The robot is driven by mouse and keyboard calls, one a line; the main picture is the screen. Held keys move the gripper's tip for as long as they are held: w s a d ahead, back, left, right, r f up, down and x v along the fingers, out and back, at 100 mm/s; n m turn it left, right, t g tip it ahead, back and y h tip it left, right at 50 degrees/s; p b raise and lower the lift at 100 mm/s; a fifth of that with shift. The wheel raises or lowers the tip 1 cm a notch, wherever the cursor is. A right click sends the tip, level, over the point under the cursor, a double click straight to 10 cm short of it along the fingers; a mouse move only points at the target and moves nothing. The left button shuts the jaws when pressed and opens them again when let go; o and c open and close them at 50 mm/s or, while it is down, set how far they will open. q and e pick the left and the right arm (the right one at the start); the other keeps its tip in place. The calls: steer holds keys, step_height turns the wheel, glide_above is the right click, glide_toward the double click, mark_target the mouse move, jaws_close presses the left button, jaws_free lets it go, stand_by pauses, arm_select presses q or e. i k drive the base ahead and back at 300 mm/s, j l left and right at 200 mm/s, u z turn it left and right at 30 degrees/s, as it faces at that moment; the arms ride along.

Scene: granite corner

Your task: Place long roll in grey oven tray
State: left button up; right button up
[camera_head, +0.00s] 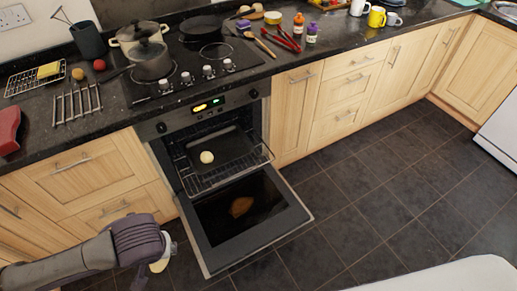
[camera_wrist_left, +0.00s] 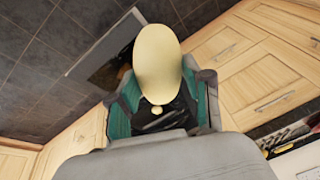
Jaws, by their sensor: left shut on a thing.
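My left gripper (camera_head: 162,257) is low at the left of the open oven door. It is shut on a pale, elongated, smooth piece that looks like the long roll (camera_head: 158,266). The roll fills the middle of the left wrist view (camera_wrist_left: 160,62), sticking out beyond the fingers. The dark grey oven tray (camera_head: 236,144) sits on the rack inside the open oven, right of and beyond the gripper. A small round pale roll (camera_head: 207,157) lies in the tray. My right gripper is not in view.
The oven door (camera_head: 250,225) hangs open and low, with a brown patch (camera_head: 241,206) on its glass that I cannot identify. The wire rack (camera_head: 228,177) juts forward. Pots (camera_head: 150,60) stand on the hob above. Floor to the right is clear.

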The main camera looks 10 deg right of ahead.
mark_target(231, 144)
steer(key=i+l, duration=0.15)
steer(key=l, duration=0.25)
steer(key=i+l+z, duration=0.1)
steer(key=l, duration=0.3)
steer(key=i+l, duration=0.2)
steer(key=l, duration=0.15)
steer(key=i+z, duration=0.1)
steer(key=i, duration=0.4)
